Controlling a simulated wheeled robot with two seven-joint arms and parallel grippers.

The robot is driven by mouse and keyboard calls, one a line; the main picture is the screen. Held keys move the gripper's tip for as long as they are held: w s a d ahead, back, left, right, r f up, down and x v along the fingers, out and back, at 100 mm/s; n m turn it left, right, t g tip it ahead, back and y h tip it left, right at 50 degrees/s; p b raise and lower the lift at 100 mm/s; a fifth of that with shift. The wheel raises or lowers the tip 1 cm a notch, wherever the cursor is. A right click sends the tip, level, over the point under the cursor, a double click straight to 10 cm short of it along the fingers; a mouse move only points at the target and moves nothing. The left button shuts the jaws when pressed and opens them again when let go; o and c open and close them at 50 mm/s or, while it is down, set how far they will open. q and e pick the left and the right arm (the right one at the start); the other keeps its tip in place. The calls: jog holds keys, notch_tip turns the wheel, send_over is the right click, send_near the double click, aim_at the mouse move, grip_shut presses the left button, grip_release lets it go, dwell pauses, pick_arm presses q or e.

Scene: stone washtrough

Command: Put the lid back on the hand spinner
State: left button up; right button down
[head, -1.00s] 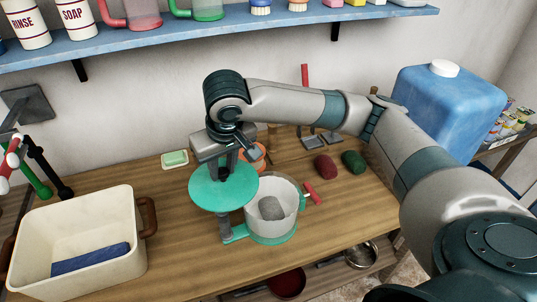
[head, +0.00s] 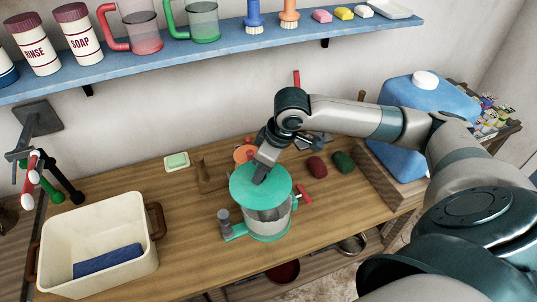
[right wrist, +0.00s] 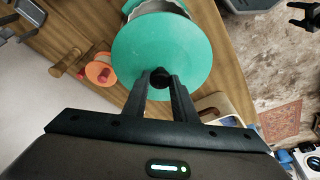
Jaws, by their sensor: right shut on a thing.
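The hand spinner (head: 266,226) stands on the wooden bench in the head view, a clear drum with a green base and something grey inside. My right gripper (head: 262,172) is shut on the knob of the round green lid (head: 250,190). The lid is over the drum's opening, shifted a little to the back left, and part of the drum shows below its edge. I cannot tell whether it touches the rim. In the right wrist view the lid (right wrist: 150,50) hides most of the spinner. A dark pronged shape at that view's top right may be my left gripper (right wrist: 305,16).
A cream tub (head: 60,235) with a blue block stands at the left. A soap dish (head: 176,162) lies behind. Red (head: 317,167) and green (head: 344,162) lumps lie behind right, before a blue canister (head: 400,155). The bench front is mostly clear.

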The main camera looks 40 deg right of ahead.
aim_at(269, 183)
jog(key=shift+s+d+r+n+p, duration=0.15)
jog(key=shift+s+d+n+p, duration=0.05)
jog(key=shift+d, duration=0.2)
jog(key=shift+s+d+r+n+p, duration=0.15)
jog(key=shift+s+d+n+p, duration=0.05)
jog(key=shift+d, duration=0.2)
pick_arm(q)
jog(key=shift+r, duration=0.75)
jog(key=shift+f, duration=0.1)
pick_arm(e)
jog(key=shift+f, duration=0.1)
notch_tip(269, 183, down, 4)
jog(key=b, duration=0.6)
jog(key=shift+f, duration=0.4)
pick_arm(q)
jog(key=shift+f, duration=2.85)
pick_arm(e)
jog(key=shift+f, duration=0.7)
pick_arm(q)
jog(key=shift+r+p, duration=1.15)
jog(key=shift+r+p, duration=1.1)
pick_arm(e)
jog(key=shift+f, duration=0.2)
